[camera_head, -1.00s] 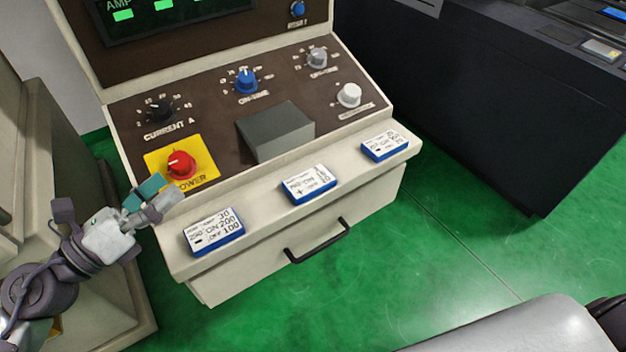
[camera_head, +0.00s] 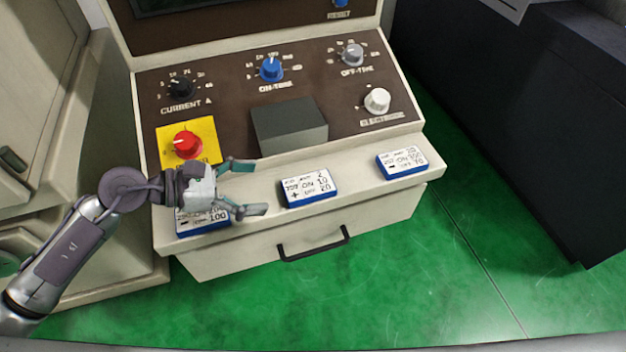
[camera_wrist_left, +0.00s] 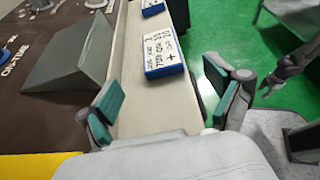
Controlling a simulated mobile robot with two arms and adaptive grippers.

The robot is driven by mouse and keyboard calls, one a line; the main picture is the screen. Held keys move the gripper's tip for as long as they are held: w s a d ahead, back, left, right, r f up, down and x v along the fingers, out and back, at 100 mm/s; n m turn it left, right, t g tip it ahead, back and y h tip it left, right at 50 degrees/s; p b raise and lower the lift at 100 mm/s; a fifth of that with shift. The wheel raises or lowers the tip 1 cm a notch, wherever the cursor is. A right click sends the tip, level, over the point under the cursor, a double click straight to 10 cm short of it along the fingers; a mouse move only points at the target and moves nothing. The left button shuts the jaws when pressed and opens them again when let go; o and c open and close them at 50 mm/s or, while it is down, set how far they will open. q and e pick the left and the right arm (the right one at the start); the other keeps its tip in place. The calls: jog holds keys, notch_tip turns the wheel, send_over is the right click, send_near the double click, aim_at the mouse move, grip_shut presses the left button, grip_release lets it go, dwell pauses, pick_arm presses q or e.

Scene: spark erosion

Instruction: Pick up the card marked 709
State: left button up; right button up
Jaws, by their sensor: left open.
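Three white-faced cards with blue edges lie on the ledge of the console. The middle card (camera_head: 309,187) has print with ON 10, OFF 20 and a plus; its code may be 709, but it is too small to be sure. It also shows in the left wrist view (camera_wrist_left: 163,54), ahead of the fingers. My left gripper (camera_head: 250,187) is open and empty, its fingertips just left of the middle card. It partly covers the left card (camera_head: 203,221). The right card (camera_head: 402,162) lies clear. My right gripper (camera_wrist_left: 272,82) appears small in the left wrist view; its jaws are unclear.
A grey block (camera_head: 289,126) sticks out of the panel behind the middle card. A red power knob (camera_head: 187,145) on a yellow plate is close behind my left gripper. A black drawer handle (camera_head: 313,244) is below the ledge. Green floor lies in front.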

aim_at(304, 186)
pick_arm(q)
jog(key=p+x, duration=0.1)
jog(key=x, duration=0.3)
jog(key=shift+r, duration=0.1)
jog(key=shift+w+d, duration=0.1)
jog(key=shift+d, duration=0.2)
jog(key=shift+d+p, duration=0.25)
jog(key=shift+p, duration=0.05)
jog(key=p+x, duration=0.1)
jog(key=x, duration=0.2)
jog(key=shift+w+d+f+p, duration=0.15)
jog(key=shift+f+p, duration=0.2)
jog(key=shift+f, duration=0.1)
jog(key=shift+w+d+f, duration=0.1)
jog(key=shift+d+f, duration=0.2)
jog(key=shift+d, duration=0.1)
pick_arm(e)
jog(key=r, duration=0.3)
jog(key=shift+s+d+r, duration=0.1)
jog(key=shift+d+r, duration=0.2)
jog(key=shift+r, duration=0.1)
pick_arm(q)
jog(key=c, duration=0.8)
jog(key=shift+a, duration=0.1)
jog(key=c, duration=0.5)
pick_arm(e)
jog(key=shift+a, duration=0.45)
pick_arm(q)
jog(key=shift+r, duration=0.1)
